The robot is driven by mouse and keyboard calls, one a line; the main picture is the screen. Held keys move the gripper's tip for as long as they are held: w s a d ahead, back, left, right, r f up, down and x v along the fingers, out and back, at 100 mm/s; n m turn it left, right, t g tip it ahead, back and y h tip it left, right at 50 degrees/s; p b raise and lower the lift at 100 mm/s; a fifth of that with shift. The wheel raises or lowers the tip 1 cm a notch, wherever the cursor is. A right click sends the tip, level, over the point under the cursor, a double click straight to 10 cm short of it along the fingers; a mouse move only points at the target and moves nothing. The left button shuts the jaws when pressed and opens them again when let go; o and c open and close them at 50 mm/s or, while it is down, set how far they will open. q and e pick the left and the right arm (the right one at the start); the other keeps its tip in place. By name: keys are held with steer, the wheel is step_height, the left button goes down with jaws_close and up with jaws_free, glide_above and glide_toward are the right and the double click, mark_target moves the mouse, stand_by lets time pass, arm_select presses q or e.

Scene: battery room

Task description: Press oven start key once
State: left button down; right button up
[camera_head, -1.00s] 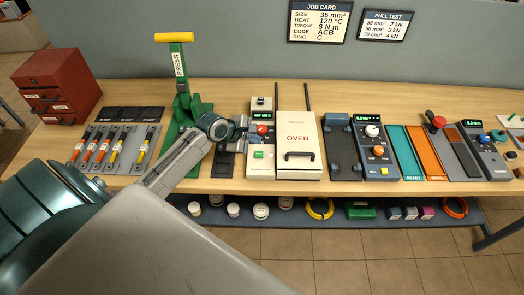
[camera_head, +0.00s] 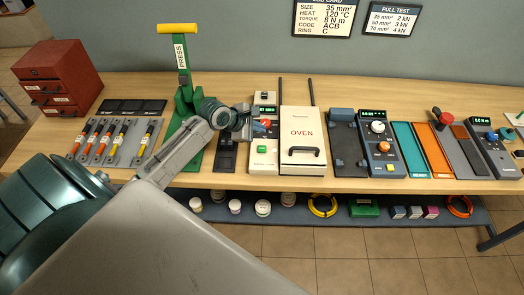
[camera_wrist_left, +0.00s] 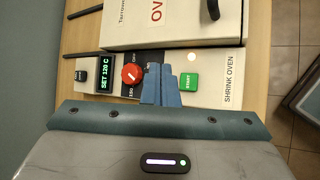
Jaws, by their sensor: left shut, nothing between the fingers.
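The shrink oven (camera_head: 302,135) is a cream box with a dark door handle, standing on the bench. Its control panel is on its left side. The green start key (camera_head: 262,149) is on the panel's lower part; it also shows in the left wrist view, marked START (camera_wrist_left: 189,81). A red knob (camera_wrist_left: 131,75) and a display reading SET 120 C (camera_wrist_left: 105,74) are beside it. My left gripper (camera_head: 259,125) is shut and empty over the panel. In the wrist view its blue fingers (camera_wrist_left: 163,85) lie between knob and key; contact cannot be told. My right gripper is not visible.
A green press (camera_head: 186,105) with a yellow handle stands left of the oven. A rack of several cable pieces (camera_head: 113,142) and a red drawer cabinet (camera_head: 60,78) are further left. Other instruments (camera_head: 381,140) stand close on the oven's right.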

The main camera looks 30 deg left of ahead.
arm_select(q)
steer(key=b, duration=0.6)
glide_above(259, 149)
step_height(259, 149, down, 5)
steer(key=shift+r, duration=0.1)
steer(key=shift+f, duration=1.05)
stand_by(0.7)
steer(key=shift+f+p, duration=0.25)
steer(key=shift+p, duration=0.35)
steer(key=shift+f, duration=0.2)
